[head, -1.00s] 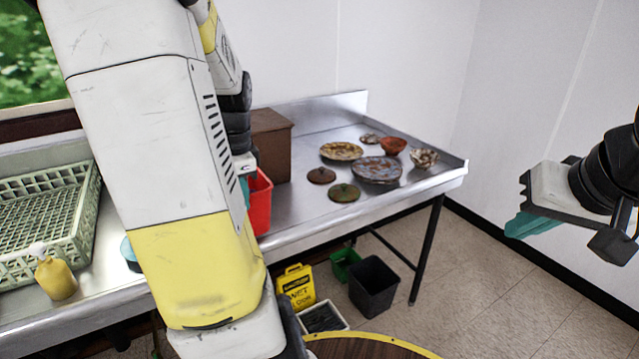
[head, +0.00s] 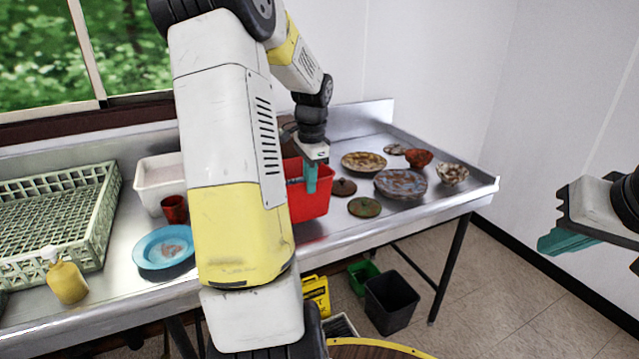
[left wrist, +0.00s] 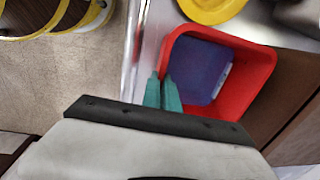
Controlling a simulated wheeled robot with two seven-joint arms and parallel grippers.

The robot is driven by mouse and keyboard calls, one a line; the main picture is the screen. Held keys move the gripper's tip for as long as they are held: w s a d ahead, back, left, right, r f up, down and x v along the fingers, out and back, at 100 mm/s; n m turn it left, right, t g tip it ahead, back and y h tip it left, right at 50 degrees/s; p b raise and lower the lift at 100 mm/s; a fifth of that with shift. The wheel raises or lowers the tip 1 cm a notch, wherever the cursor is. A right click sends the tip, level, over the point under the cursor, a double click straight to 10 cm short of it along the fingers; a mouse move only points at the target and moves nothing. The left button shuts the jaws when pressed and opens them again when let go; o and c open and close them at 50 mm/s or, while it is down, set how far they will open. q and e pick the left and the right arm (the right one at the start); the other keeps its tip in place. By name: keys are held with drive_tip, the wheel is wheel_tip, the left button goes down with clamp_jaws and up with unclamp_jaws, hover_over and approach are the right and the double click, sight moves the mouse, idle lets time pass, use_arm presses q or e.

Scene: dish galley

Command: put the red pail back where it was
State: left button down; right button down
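The red pail (head: 312,205) is at the countertop, just left of the two small lids, with a blue thing inside it in the left wrist view (left wrist: 203,68). My left gripper (head: 311,178) is at the pail. In the left wrist view its teal fingers (left wrist: 162,93) sit close together with the pail's rim (left wrist: 262,52) wall between them, closed on it. I cannot tell whether the pail's base touches the counter. My right gripper (head: 567,240) is at the right, away from the counter; its finger gap is not clear.
Right of the pail are lids (head: 364,207), plates (head: 400,184) and bowls (head: 453,174). On the left are a green rack (head: 105,215), a white tub (head: 150,200), a red cup (head: 174,209), a blue plate (head: 150,257) and a yellow bottle (head: 67,283). A black bin (head: 391,302) stands below.

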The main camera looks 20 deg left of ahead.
sight(316, 215)
use_arm(q)
drive_tip(key=shift+w+d+f, duration=0.2)
drive_tip(key=shift+w+f, duration=0.4)
drive_tip(key=shift+f, duration=0.3)
drive_tip(key=shift+w+d+f, duration=0.15)
drive_tip(key=shift+w+f, duration=0.45)
drive_tip(key=shift+f, duration=0.25)
drive_tip(key=c, duration=1.7)
unclamp_jaws()
drive_tip(key=shift+s+f, duration=0.1)
wheel_tip(316, 215, up, 12)
drive_tip(key=d, duration=0.1)
drive_tip(key=s+d+r+n+t+h, duration=0.1)
drive_tip(key=s+d+n+t, duration=0.1)
drive_tip(key=s+d, duration=0.3)
drive_tip(key=s+d+r+n+t+h, duration=0.1)
drive_tip(key=s+d+n, duration=0.2)
drive_tip(key=s+d, duration=0.3)
drive_tip(key=s+d+r+n+t+h, duration=0.1)
drive_tip(key=s+d+r+n+t, duration=0.1)
drive_tip(key=s+d, duration=0.4)
drive_tip(key=shift+s+d+n+t, duration=0.1)
drive_tip(key=shift+s+n+t, duration=0.2)
drive_tip(key=shift+s, duration=2.55)
